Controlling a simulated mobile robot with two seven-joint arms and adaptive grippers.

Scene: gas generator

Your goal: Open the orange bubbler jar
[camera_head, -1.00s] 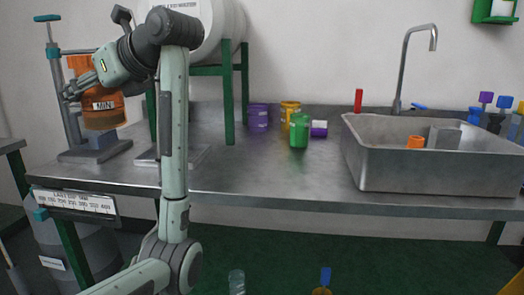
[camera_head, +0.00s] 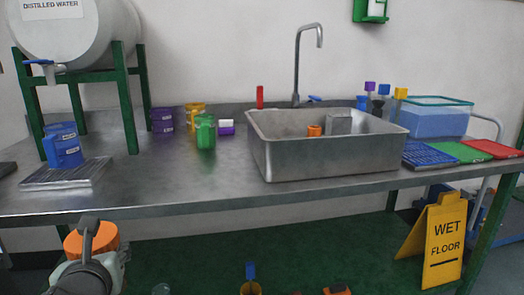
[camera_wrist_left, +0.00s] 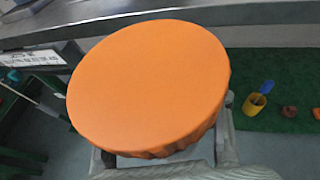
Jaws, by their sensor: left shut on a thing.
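The orange bubbler jar (camera_wrist_left: 150,85) fills the middle of the left wrist view, seen mostly from its round, ribbed-edged orange lid. The lid sits on top, and the jar body below is hidden. My left gripper (camera_wrist_left: 165,152) is shut on the jar, with a grey finger on either side below the lid. In the head view the orange lid (camera_head: 98,238) shows low at the left, in front of the bench edge and partly behind my left arm. My right gripper is in neither view.
The steel bench (camera_head: 215,183) holds a blue container (camera_head: 62,147) on a grated tray, purple, yellow and green jars, and a sink (camera_head: 320,158). A water tank (camera_head: 75,35) stands at the left. A wet-floor sign (camera_head: 440,240) stands at the right.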

